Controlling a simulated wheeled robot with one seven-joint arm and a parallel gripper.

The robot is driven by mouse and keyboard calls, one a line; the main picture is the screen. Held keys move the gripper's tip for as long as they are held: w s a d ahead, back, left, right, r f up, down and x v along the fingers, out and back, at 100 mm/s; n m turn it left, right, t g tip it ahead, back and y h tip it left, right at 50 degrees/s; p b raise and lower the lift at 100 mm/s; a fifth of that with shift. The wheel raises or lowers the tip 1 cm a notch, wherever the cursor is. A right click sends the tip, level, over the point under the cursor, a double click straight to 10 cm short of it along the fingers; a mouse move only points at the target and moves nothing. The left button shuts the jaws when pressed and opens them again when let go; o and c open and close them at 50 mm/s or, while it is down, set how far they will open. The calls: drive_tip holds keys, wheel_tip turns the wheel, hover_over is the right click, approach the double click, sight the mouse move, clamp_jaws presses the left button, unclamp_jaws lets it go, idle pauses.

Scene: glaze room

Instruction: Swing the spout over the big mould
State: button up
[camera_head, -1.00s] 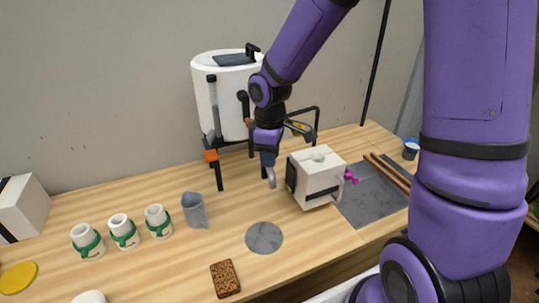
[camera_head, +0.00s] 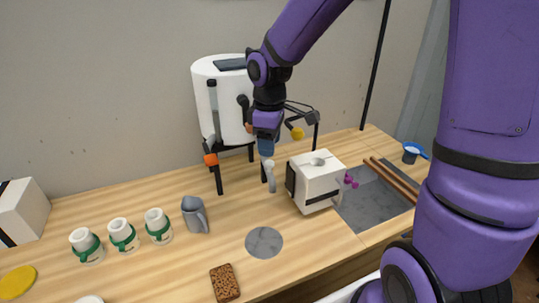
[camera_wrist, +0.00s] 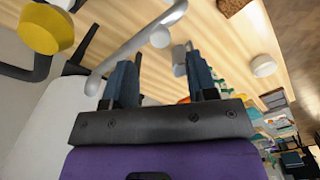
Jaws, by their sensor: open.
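The big mould (camera_head: 318,186) is a white block with a dark strap, a round hole on top and purple knobs at its right. The spout (camera_head: 271,177) is a grey tube just left of the mould, apart from it in the picture and not over its hole. In the wrist view the spout (camera_wrist: 140,45) runs slantwise past the tip of the left finger. My gripper (camera_head: 266,150) is above the spout, before the white tank (camera_head: 206,100). In the wrist view my gripper (camera_wrist: 161,72) is open with nothing held; whether the left finger touches the spout is unclear.
Three small white moulds with green bands (camera_head: 123,236) and a grey jug (camera_head: 195,215) stand at left. A yellow knob (camera_head: 297,133) is behind my gripper. A grey disc (camera_head: 264,242) and brown sponge (camera_head: 225,283) lie in front. Wooden sticks (camera_head: 390,178) lie right.

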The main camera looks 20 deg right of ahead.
drive_tip(key=shift+r, duration=2.7)
